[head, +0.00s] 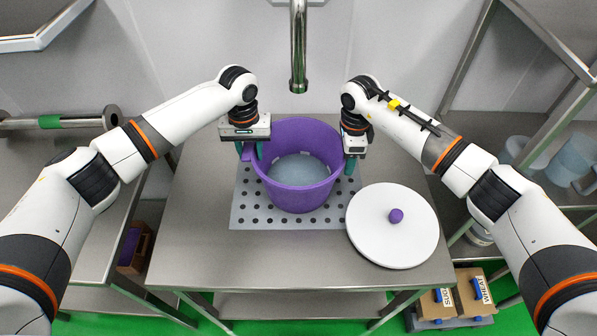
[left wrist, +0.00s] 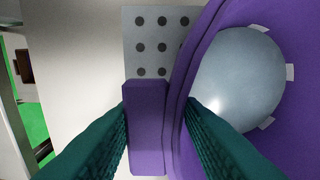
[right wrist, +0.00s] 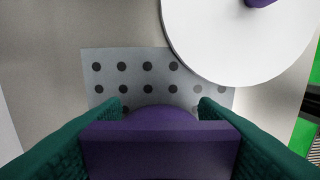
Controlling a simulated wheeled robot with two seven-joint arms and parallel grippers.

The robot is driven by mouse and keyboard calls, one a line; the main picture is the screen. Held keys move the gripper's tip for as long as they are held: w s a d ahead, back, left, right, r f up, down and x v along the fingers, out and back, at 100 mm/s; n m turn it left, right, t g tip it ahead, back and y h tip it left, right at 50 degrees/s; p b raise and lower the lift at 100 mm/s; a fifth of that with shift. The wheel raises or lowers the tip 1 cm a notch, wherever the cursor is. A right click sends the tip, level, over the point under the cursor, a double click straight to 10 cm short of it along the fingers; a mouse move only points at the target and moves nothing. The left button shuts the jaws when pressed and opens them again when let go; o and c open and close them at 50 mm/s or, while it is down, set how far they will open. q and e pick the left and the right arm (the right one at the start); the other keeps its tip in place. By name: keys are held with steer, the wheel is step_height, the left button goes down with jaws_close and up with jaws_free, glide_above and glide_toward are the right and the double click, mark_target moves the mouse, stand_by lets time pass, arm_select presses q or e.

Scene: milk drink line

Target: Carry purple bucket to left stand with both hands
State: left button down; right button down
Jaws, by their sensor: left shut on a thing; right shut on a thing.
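The purple bucket (head: 300,193) stands upright over the perforated grey mat on the middle steel table, with a grey-blue surface inside it. I cannot tell whether it touches the mat. My left gripper (head: 250,152) is shut on the handle at the bucket's left side; the purple handle (left wrist: 147,125) lies between the green fingers in the left wrist view. My right gripper (head: 352,162) is shut on the handle at the right side; that handle (right wrist: 160,150) shows between the fingers in the right wrist view. The left steel stand (head: 75,200) is beside the table, its top bare near the front.
A white lid (head: 388,246) with a purple knob lies right of the bucket. A steel tap (head: 298,60) hangs behind it. The perforated mat (head: 246,215) lies beneath. Clear jugs (head: 572,160) stand at the right; boxes (head: 472,293) sit low at the right. A gap separates table and left stand.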

arm_select(q)
steer(key=shift+w+r, duration=0.15)
steer(key=shift+r, duration=0.1)
arm_select(e)
steer(key=shift+w+r, duration=0.15)
steer(key=shift+r, duration=0.15)
